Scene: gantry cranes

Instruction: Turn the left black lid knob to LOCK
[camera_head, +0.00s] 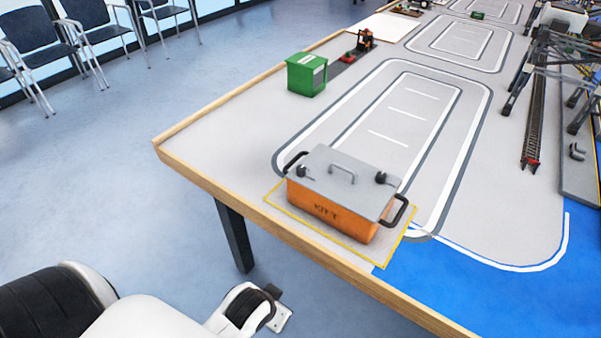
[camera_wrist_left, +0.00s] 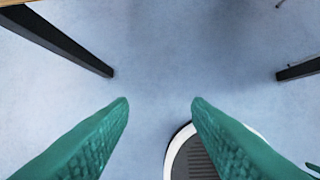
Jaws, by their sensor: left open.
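The orange box (camera_head: 330,208) with a grey lid (camera_head: 350,185) stands on the table inside a yellow outline. The left black lid knob (camera_head: 302,173) is near the lid's left front corner. The right black lid knob (camera_head: 381,179) is near the right end. The knobs' settings and any LOCK mark are too small to read. My left arm comes in at the lower left of the head view, in front of the table and well short of the box. Its gripper (camera_wrist_left: 160,102) is open and empty, with teal fingers over the floor in the left wrist view.
A grey bar handle (camera_head: 343,168) stands on the lid, and black handles stick out at the box's ends. A wooden rim (camera_head: 250,221) edges the table. A green box (camera_head: 307,75) stands farther back. Crane frames (camera_head: 560,60) stand at the right. Table legs (camera_wrist_left: 75,48) flank the gripper's view.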

